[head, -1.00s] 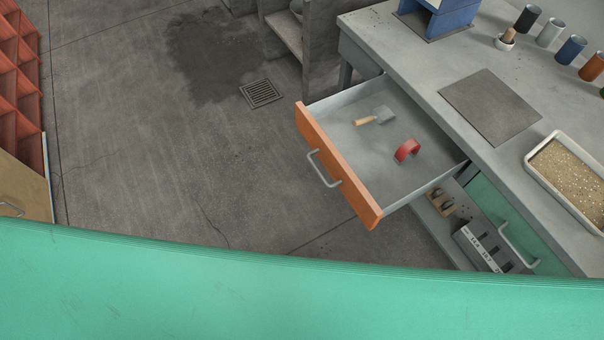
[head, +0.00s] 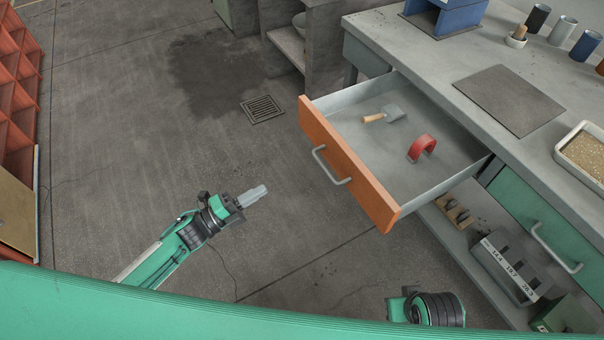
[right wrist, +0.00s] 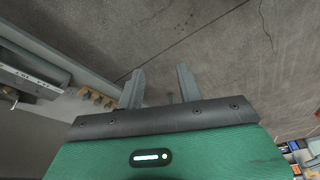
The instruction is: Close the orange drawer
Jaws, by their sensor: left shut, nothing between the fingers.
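The orange drawer (head: 345,163) is pulled far out of the concrete bench (head: 400,48). Its front carries a grey bar handle (head: 331,165). Inside the drawer lie a scraper with a wooden handle (head: 384,114) and a red curved object (head: 421,147). My left gripper (head: 252,196) is shut and empty, left of the drawer front and apart from it. My right arm shows only in part at the bottom of the head view. In the right wrist view my right gripper (right wrist: 160,88) has its two fingers apart with nothing between them.
A green drawer (head: 540,220) is shut to the right of the orange one. A lower shelf (head: 455,240) holds a grey box with number labels (head: 508,265). A tray of gravel (head: 585,150) and several cups stand on the bench. The floor before the orange drawer is clear.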

